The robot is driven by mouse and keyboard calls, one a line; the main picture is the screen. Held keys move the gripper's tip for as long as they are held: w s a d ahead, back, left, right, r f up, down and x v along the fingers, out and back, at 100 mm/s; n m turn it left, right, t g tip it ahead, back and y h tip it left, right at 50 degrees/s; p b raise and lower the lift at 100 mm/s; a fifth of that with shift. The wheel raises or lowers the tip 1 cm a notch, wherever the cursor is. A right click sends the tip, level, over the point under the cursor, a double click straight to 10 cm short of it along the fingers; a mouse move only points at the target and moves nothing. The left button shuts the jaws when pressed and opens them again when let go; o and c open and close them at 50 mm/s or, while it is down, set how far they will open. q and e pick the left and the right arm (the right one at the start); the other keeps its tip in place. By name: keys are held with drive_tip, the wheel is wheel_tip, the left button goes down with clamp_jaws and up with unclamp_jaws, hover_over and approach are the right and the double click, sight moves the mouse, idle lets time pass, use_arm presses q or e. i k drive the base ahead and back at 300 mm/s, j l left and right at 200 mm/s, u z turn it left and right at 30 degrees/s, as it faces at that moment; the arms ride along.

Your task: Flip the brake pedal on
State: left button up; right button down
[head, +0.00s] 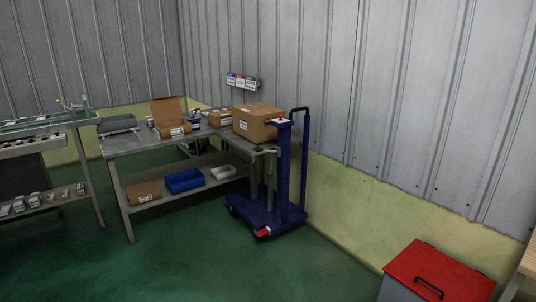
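A blue wheeled machine with a tall column (283,170) stands beside the right end of a metal workbench. A small red pedal (263,233) sticks out low at the front of its blue base (290,220), just above the green floor. It is too small to tell whether the pedal is up or down. Neither of my grippers shows in the head view.
The workbench (130,146) holds cardboard boxes, with a blue bin (185,181) and a white bin (222,172) on its lower shelf. A red-lidded box (437,272) stands at the lower right. The green floor (190,265) before the machine is clear.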

sight(263, 232)
drive_tip(key=i+j+u, duration=0.2)
drive_tip(key=i+u, duration=0.15)
drive_tip(key=i, duration=0.45)
drive_tip(key=i+u, duration=0.35)
drive_tip(key=i, duration=0.4)
drive_tip(key=i+z, duration=0.15)
drive_tip(key=i, duration=0.4)
drive_tip(key=i+z, duration=0.15)
drive_tip(key=i, duration=0.45)
drive_tip(key=i+j+z, duration=0.15)
drive_tip(key=i, duration=0.4)
drive_tip(key=i+j+z, duration=0.15)
drive_tip(key=i, duration=0.45)
